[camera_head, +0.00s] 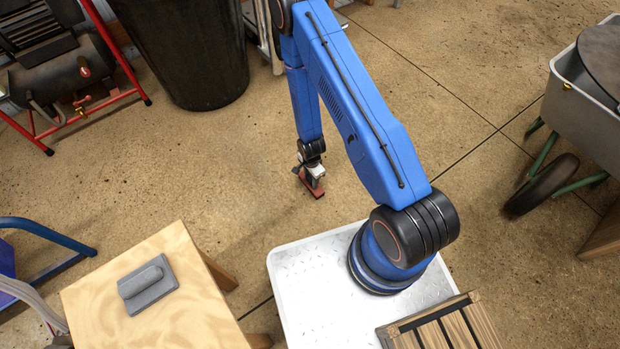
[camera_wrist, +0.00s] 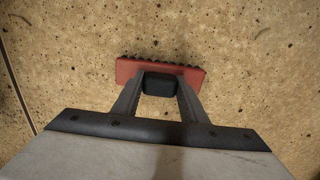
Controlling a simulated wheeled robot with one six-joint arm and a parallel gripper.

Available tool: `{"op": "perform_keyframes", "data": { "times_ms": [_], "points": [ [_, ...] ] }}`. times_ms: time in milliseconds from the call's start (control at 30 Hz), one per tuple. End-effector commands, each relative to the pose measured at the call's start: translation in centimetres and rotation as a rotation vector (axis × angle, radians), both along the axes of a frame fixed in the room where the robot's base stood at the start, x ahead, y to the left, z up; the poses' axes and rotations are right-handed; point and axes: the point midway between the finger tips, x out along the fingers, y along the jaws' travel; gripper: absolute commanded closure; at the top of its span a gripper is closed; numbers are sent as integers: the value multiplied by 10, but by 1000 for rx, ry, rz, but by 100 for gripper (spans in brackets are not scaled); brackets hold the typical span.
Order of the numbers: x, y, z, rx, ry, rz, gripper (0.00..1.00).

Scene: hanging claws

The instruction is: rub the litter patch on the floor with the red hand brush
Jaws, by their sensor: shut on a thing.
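The red hand brush (camera_head: 316,191) is in my gripper (camera_head: 311,172), low over the open floor in the middle of the head view. In the wrist view my gripper (camera_wrist: 160,88) is shut on the dark grip of the brush (camera_wrist: 193,78). The red block lies crosswise past the fingertips, with dark bristles along its far edge. I cannot tell whether the bristles touch the floor. The speckled tan floor (camera_wrist: 258,95) has small dark specks and marks around the brush. A litter patch does not stand out clearly from these marks.
A wooden table (camera_head: 90,290) with a grey block-like tool (camera_head: 148,284) stands at lower left. A black bin (camera_head: 190,50) and a red-framed machine (camera_head: 75,75) are at upper left. A wheelbarrow (camera_head: 590,95) is at right. The floor around the brush is clear.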

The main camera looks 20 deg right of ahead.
Motion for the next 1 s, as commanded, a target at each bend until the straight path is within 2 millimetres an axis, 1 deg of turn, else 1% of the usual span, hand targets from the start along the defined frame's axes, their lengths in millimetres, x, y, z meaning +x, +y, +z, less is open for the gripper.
{"op": "perform_keyframes", "data": {
  "times_ms": [33, 133, 333, 567, 800, 1000],
  "points": [
    [-4, -1, -2, -2, 9, 0, 79],
    [-2, 0, -2, -2, 11, 0, 79],
    [9, 3, -1, -1, 7, 1, 79],
    [14, 5, 0, -1, 6, 0, 79],
    [25, 9, 2, -1, 5, 0, 79],
    [26, 9, 3, -1, 7, 0, 79]
  ]
}}
